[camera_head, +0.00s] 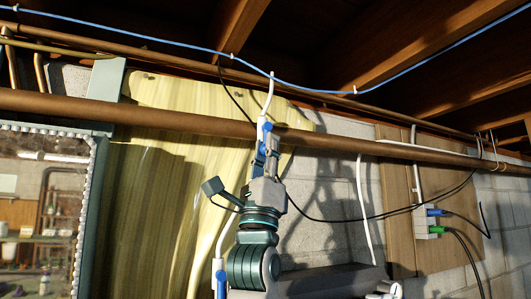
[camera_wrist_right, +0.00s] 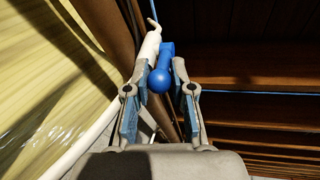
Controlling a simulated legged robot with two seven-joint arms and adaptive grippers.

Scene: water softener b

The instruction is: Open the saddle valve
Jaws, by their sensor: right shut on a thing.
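The saddle valve shows as a blue handle with a rounded end (camera_wrist_right: 160,79) beside a white tube (camera_wrist_right: 149,46) in the right wrist view. In the head view, the white tube (camera_head: 268,95) rises in front of the thick copper pipe. The fingers partly hide the valve in the head view. My left gripper is not in view.
A thick copper pipe (camera_head: 180,118) runs across the wall. A blue cable (camera_head: 330,92) and a black cable (camera_head: 345,220) hang nearby. A second blue-handled fitting (camera_head: 221,280) is at lower left. A wooden board (camera_head: 400,185) holds an outlet with plugs (camera_head: 428,225).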

